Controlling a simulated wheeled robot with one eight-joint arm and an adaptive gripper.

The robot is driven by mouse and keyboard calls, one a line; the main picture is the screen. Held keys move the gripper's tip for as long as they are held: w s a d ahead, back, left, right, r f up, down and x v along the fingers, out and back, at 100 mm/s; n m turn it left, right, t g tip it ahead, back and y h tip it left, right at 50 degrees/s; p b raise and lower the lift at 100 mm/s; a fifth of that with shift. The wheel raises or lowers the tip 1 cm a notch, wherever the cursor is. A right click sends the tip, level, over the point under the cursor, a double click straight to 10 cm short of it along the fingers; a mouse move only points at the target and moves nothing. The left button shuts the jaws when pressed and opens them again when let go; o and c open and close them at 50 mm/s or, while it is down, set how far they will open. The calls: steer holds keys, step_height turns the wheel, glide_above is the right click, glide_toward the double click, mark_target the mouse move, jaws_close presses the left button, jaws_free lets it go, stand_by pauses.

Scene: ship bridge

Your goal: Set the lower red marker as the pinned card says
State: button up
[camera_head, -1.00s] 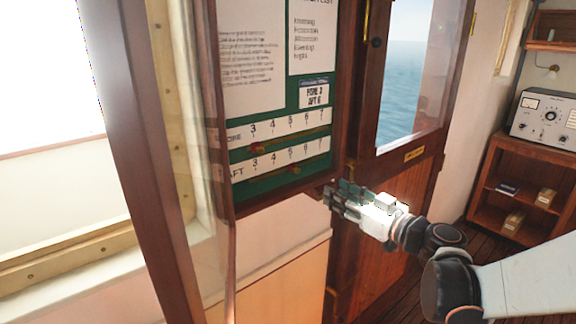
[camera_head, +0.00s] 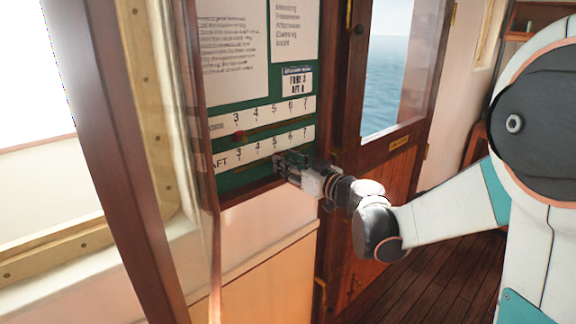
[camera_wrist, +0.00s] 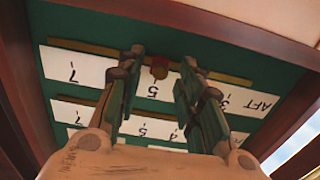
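The pinned card (camera_head: 297,82) on the green board reads FORE 3 over AFT 6, though its print is blurred now. The lower red marker (camera_wrist: 160,68) sits on the slot beside the AFT strip (camera_wrist: 152,84), close to the 5. The wrist view shows the strip upside down. My gripper (camera_wrist: 161,60) is open, one finger on each side of this marker, with small gaps visible. The fingers cover parts of the AFT strip. In the head view my gripper (camera_head: 280,164) hides the lower marker. The upper red marker (camera_head: 239,135) is near 3 on the FORE strip (camera_head: 262,114).
The board sits inside a wooden case with a raised frame (camera_head: 333,60). A glass-paned panel (camera_head: 200,190) stands at the case's left. A wooden door (camera_head: 385,190) with a window is to the right. The wooden floor (camera_head: 440,255) is clear at lower right.

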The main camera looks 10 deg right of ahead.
steer(key=shift+w+a, duration=0.1)
jaws_close()
steer(key=w+d, duration=0.2)
steer(key=d, duration=0.1)
steer(key=w+d, duration=0.1)
steer(key=d, duration=0.1)
steer(key=shift+d, duration=0.1)
jaws_free()
steer(key=shift+s, duration=0.1)
steer(key=v, duration=1.2)
